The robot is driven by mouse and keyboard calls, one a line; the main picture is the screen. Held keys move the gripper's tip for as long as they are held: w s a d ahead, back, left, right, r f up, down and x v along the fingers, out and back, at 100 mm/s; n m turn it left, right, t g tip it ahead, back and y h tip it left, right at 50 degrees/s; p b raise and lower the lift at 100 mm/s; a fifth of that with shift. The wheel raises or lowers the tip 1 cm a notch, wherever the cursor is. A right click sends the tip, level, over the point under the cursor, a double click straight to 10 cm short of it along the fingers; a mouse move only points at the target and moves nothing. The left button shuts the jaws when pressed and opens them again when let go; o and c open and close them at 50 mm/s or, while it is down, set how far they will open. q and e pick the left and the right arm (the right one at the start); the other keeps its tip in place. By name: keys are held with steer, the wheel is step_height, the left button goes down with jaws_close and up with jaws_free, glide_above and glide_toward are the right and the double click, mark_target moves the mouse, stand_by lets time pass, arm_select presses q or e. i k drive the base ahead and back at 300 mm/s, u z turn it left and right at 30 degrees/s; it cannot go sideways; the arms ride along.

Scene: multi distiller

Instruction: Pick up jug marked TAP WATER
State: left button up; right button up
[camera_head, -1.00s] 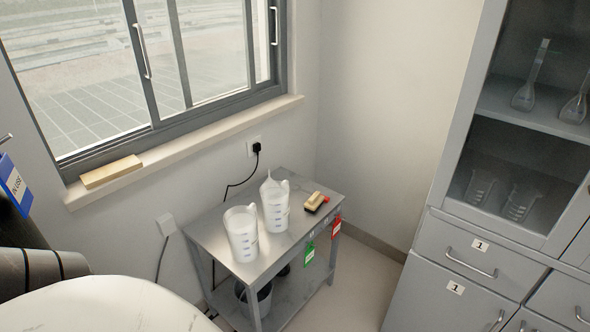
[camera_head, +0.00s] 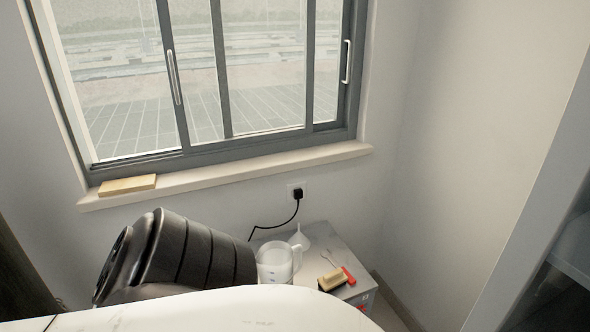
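A translucent white jug (camera_head: 272,263) with a handle on its right stands on the grey metal side table (camera_head: 352,257) under the window. Its lower part is hidden by the pale foreground surface, and no label can be read on it. Only one jug shows now; the second one seen before is out of sight, perhaps behind the dark arm part. A white cone (camera_head: 299,239) like an upturned funnel stands just behind the jug. Neither of my grippers is in view. A dark ribbed part at the left appears to be my arm, close beside the jug in the picture.
A tan block with a dark base (camera_head: 332,280) and a red item (camera_head: 348,276) lie at the table's right. A black plug (camera_head: 297,194) with cable is behind. A wooden block (camera_head: 127,185) lies on the sill (camera_head: 230,172). A grey cabinet (camera_head: 560,230) edges the right.

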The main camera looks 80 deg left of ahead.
mark_target(275, 259)
steer(key=u, duration=1.5)
